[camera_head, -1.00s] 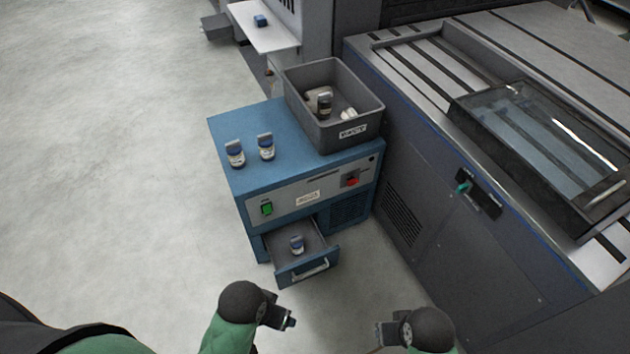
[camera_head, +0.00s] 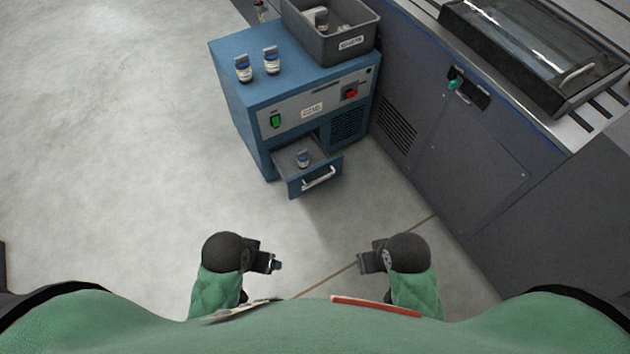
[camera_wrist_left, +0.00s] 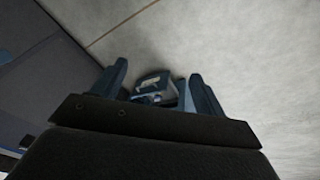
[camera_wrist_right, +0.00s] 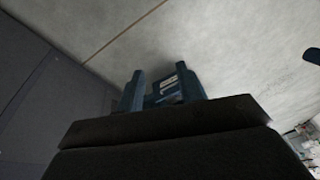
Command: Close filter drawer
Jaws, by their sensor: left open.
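The filter drawer (camera_head: 309,172) stands pulled out from the lower front of a blue cabinet (camera_head: 228,80). It has a pale handle on its front, and a small bottle (camera_head: 303,158) stands inside it. My left gripper (camera_head: 278,265) is below and left of the drawer, apart from it; its two fingers (camera_wrist_left: 160,85) are spread with nothing between them but a distant view of the drawer. My right gripper (camera_head: 362,262) is below and right of the drawer, apart from it. Its fingers (camera_wrist_right: 160,88) stand apart and empty, with the drawer in the distance between them.
Two bottles (camera_head: 244,69) (camera_head: 271,60) and a grey bin (camera_head: 330,45) holding items stand on the cabinet top. A large grey machine (camera_head: 450,150) is close on the cabinet's right. The floor (camera_head: 120,150) is clear to the left and in front.

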